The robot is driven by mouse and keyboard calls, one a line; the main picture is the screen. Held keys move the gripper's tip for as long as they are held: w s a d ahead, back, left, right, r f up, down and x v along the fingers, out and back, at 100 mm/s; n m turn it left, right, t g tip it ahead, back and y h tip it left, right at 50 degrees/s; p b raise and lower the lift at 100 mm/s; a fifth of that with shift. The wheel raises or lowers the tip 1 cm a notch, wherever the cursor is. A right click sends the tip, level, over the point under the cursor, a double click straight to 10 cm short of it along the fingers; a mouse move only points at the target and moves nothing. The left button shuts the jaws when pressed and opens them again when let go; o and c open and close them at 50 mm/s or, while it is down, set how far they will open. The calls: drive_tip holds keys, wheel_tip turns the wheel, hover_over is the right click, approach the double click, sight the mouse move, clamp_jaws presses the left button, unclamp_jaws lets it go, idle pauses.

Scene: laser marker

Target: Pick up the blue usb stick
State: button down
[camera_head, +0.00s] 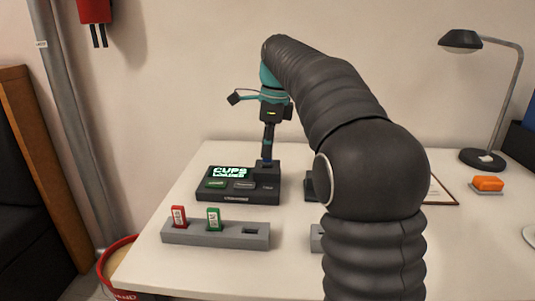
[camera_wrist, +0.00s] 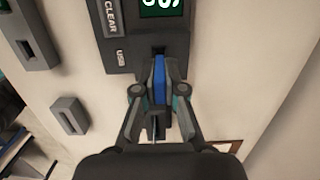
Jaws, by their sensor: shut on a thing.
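The blue usb stick (camera_wrist: 159,80) is between the fingers of my gripper (camera_wrist: 159,92) in the wrist view. The gripper is shut on it. The stick's far end meets the dark slot beside the "USB" label on the black laser marker console (camera_wrist: 177,55); how deep it sits in the slot I cannot tell. In the head view my gripper (camera_head: 268,142) points straight down over the right end of the console (camera_head: 237,198), and the stick is mostly hidden there.
A grey rack (camera_head: 200,235) in front holds a red stick (camera_head: 179,216) and a green stick (camera_head: 213,219); its right slot is empty. My arm hides part of the table's right side. A lamp (camera_head: 484,158) and an orange block (camera_head: 488,183) stand at the far right.

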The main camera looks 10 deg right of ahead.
wheel_tip(320, 180, up, 2)
drive_tip(key=shift+d+r, duration=0.1)
drive_tip(key=s+d+r, duration=0.6)
drive_tip(key=s+d, duration=0.1)
drive_tip(key=s, duration=0.1)
drive_tip(key=shift+s+d+r, duration=0.15)
drive_tip(key=shift+s+d, duration=0.1)
drive_tip(key=shift+s, duration=0.15)
drive_tip(key=s+a, duration=0.5)
drive_tip(key=a, duration=0.2)
drive_tip(key=shift+a+b, duration=0.35)
drive_tip(key=shift+a, duration=0.05)
drive_tip(key=shift+s, duration=0.1)
drive_tip(key=s+a, duration=0.5)
drive_tip(key=a, duration=0.2)
drive_tip(key=shift+a, duration=0.3)
idle(0.5)
drive_tip(key=shift+r+p, duration=0.1)
drive_tip(key=shift+p, duration=0.25)
drive_tip(key=shift+f, duration=0.25)
